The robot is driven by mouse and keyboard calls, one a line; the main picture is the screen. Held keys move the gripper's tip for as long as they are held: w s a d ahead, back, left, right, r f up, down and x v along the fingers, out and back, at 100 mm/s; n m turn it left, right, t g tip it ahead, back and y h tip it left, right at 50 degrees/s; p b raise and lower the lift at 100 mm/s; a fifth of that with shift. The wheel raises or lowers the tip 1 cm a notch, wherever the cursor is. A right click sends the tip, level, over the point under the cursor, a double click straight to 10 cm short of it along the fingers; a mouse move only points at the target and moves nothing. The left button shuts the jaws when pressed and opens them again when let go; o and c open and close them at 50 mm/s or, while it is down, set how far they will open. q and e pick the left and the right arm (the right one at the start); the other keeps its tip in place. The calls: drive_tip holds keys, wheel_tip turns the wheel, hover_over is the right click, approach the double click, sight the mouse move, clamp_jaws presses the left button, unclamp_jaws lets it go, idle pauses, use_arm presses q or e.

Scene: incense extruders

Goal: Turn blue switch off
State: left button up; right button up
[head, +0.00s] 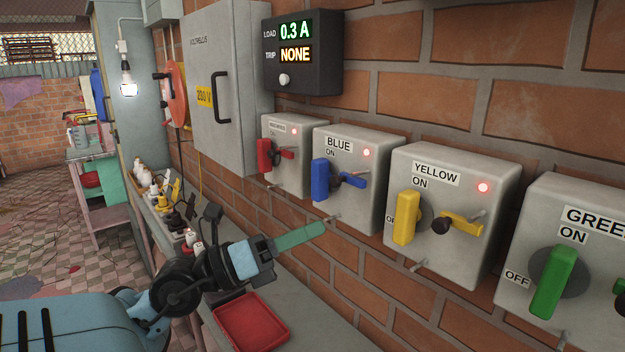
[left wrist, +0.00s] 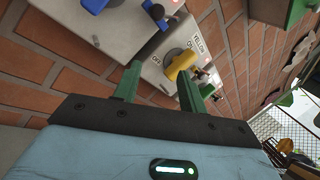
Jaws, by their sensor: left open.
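The blue switch box (head: 376,174) is mounted on the brick wall in the head view. Its blue handle (head: 320,181) stands upright below the ON label, and a red lamp glows at its upper right. A dark-knobbed blue lever sticks out beside the handle. My left gripper (head: 322,229) is open and empty, in front of the wall and lower in the picture than the blue box, apart from the handle. In the left wrist view my gripper's two green fingers (left wrist: 160,80) are spread, with the yellow handle (left wrist: 180,65) showing beyond them. My right gripper is not in view.
A red-handled switch box (head: 285,140) is left of the blue one; yellow (head: 450,180) and green (head: 600,225) boxes are right. A display (head: 303,52) above reads 0.3 A and NONE. A grey cabinet (head: 220,80) and a red tray (head: 252,322) are nearby.

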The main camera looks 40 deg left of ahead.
sight(314, 178)
use_arm(q)
drive_tip(key=w+a+r+m+g+y, duration=0.1)
drive_tip(key=a+r+m+y, duration=0.1)
drive_tip(key=a+r+y, duration=0.2)
drive_tip(key=a+y, duration=0.3)
drive_tip(key=shift+a+r+m, duration=0.25)
drive_tip(key=shift+a+m, duration=0.15)
drive_tip(key=shift+w, duration=0.15)
drive_tip(key=w, duration=0.6)
drive_tip(key=shift+d, duration=0.3)
drive_tip(key=shift+w+p, duration=0.3)
drive_tip(key=shift+w, duration=0.55)
